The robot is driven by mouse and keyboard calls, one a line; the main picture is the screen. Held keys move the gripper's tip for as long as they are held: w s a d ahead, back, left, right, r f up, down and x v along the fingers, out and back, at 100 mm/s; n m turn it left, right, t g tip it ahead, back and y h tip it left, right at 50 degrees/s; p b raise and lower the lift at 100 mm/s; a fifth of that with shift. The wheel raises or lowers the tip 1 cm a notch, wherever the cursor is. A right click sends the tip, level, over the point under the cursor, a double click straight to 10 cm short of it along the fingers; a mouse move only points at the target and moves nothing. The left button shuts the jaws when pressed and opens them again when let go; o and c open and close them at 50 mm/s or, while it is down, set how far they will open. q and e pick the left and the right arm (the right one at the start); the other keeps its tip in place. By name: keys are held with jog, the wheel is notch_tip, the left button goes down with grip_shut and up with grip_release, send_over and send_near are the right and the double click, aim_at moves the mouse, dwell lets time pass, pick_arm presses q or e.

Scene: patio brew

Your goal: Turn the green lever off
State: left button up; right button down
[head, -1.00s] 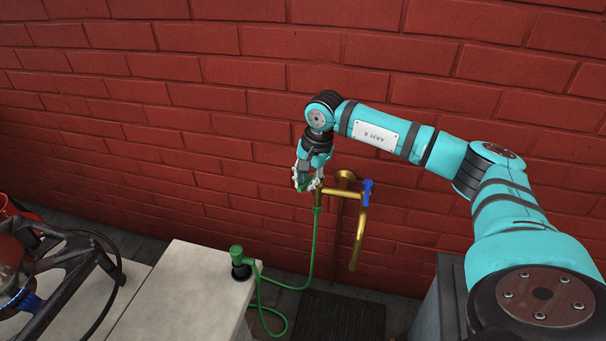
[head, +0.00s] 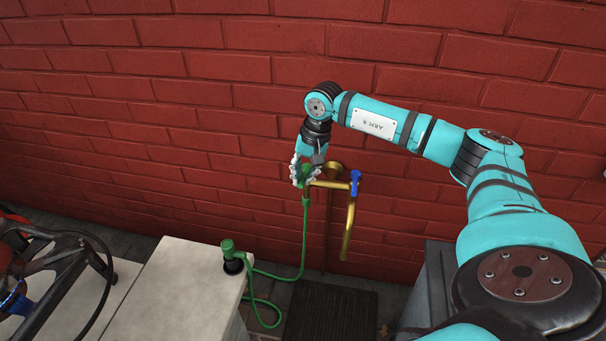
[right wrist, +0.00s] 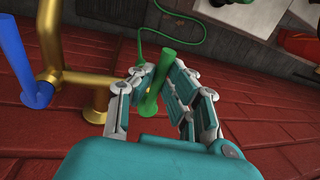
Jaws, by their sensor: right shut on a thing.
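The green lever (right wrist: 157,84) stands on the left branch of a brass tap (head: 327,184) on the brick wall. In the right wrist view it lies between the fingers of my right gripper (right wrist: 158,95). In the head view my right gripper (head: 305,174) is at the lever, and its fingers hide most of it. My right gripper is shut on the lever. A blue lever (head: 355,182) is on the tap's right branch, above a curved brass spout; it also shows in the right wrist view (right wrist: 25,65). My left gripper is not in view.
A green hose (head: 305,235) hangs from the tap's left branch and coils toward a green fitting (head: 228,249) on the pale counter (head: 175,290). A dark mat (head: 332,312) lies below. A dark metal frame (head: 45,270) stands at the left.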

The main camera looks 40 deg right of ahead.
jog(key=shift+s, duration=0.1)
jog(key=c, duration=1.4)
grip_release()
jog(key=shift+o, duration=0.2)
jog(key=shift+r, duration=0.1)
jog(key=shift+d+r, duration=0.1)
jog(key=shift+r, duration=0.25)
notch_tip(320, 180, up, 11)
jog(key=s+d, duration=0.1)
jog(key=shift+s+d, duration=0.2)
jog(key=shift+s, duration=0.15)
jog(key=shift+f, duration=0.1)
